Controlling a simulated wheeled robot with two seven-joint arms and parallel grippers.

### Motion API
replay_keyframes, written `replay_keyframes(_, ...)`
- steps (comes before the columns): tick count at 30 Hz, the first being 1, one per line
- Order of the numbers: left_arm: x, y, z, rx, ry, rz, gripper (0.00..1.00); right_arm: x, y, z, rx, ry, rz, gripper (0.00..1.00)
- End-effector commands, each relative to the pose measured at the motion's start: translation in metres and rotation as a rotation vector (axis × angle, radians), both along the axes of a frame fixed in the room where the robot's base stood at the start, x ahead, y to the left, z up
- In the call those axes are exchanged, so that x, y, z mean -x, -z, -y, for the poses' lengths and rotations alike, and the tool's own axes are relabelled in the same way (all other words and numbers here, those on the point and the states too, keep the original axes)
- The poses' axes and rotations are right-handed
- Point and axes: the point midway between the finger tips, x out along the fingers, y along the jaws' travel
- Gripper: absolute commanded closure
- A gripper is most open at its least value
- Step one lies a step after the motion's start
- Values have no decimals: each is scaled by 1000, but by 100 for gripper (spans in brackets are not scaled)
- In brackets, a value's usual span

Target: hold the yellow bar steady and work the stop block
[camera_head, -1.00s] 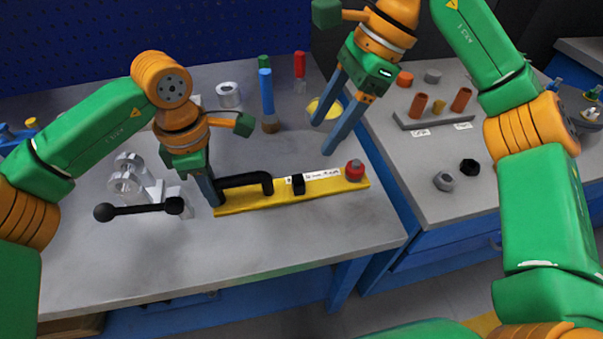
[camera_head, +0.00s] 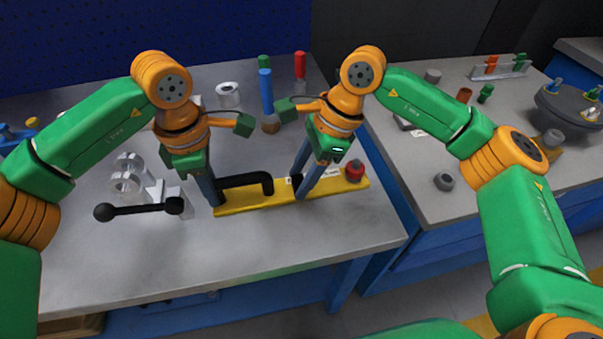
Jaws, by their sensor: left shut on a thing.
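The yellow bar (camera_head: 250,204) lies flat along the front of the grey bench, with a black handle (camera_head: 262,178) at its left part and a red knob (camera_head: 354,171) at its right end. My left gripper (camera_head: 217,198) is shut at the left end of the handle; its fingertips are partly hidden. The black stop block (camera_head: 298,181) sits on the middle of the bar, mostly hidden by my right gripper (camera_head: 297,187). That gripper points down with its fingers apart, one on the far side of the block and one on the near side. I cannot tell whether they touch it.
A black rod with ball ends (camera_head: 140,209) and grey metal brackets (camera_head: 128,178) stand left of the bar. A blue-handled tool (camera_head: 266,90), a red one (camera_head: 299,64) and a grey ring (camera_head: 228,95) stand behind. The bench front is clear. A second bench (camera_head: 440,205) stands right.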

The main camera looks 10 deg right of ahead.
Motion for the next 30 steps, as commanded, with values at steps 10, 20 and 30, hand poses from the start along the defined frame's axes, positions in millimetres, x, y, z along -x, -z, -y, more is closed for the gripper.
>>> replay_keyframes(10,0,1,0,1,1,-1,100,0,0,0,0,0,0,100)
replay_keyframes(20,0,1,0,1,1,-1,100,0,-1,0,-1,0,0,100)
replay_keyframes(30,0,1,0,1,1,-1,100,0,-1,0,-1,0,1,100)
